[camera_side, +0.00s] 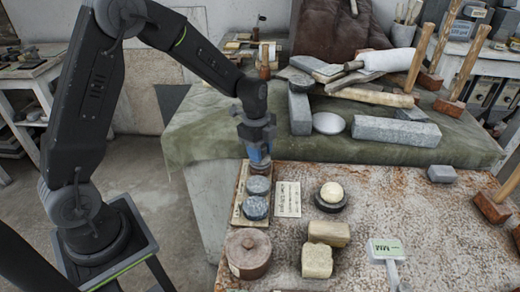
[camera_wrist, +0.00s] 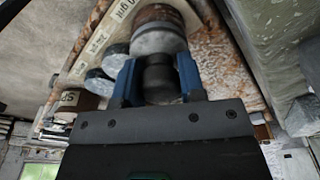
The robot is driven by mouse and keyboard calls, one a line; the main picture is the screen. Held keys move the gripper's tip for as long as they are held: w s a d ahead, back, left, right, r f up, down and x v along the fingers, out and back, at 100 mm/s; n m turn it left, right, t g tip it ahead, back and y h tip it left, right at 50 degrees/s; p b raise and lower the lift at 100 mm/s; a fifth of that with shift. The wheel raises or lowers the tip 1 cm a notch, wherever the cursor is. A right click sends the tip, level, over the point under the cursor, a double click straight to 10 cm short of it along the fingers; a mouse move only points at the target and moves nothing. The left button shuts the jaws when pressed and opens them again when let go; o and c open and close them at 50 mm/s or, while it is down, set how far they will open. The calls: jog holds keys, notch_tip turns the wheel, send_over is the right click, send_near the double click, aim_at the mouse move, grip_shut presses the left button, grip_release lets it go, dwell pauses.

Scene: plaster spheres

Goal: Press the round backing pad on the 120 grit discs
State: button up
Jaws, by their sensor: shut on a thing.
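My gripper (camera_side: 259,155) is at the far end of a wooden tray (camera_side: 238,207) with disc stacks on it. In the wrist view the blue fingers of my gripper (camera_wrist: 157,65) are shut on the dark knob of the round backing pad (camera_wrist: 158,41). The pad's grey face is against or just above a brown disc stack (camera_wrist: 160,13); I cannot tell if they touch. Two blue-grey disc stacks (camera_side: 258,186) (camera_side: 256,208) sit nearer on the tray. A label by the brown stack ends in "grit"; its full number is not clear.
A printed card (camera_side: 287,199) lies right of the tray. A pale ball (camera_side: 331,192) sits on a dark ring. A lidded brown pot (camera_side: 248,253), yellowish blocks (camera_side: 328,233) and a gauge marked MM (camera_side: 385,249) stand in front. Open tabletop lies to the right.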

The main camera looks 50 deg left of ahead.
aim_at(262, 147)
jog(key=shift+f, duration=0.65)
dwell(1.2)
jog(key=shift+r, duration=0.1)
jog(key=shift+r, duration=3.5)
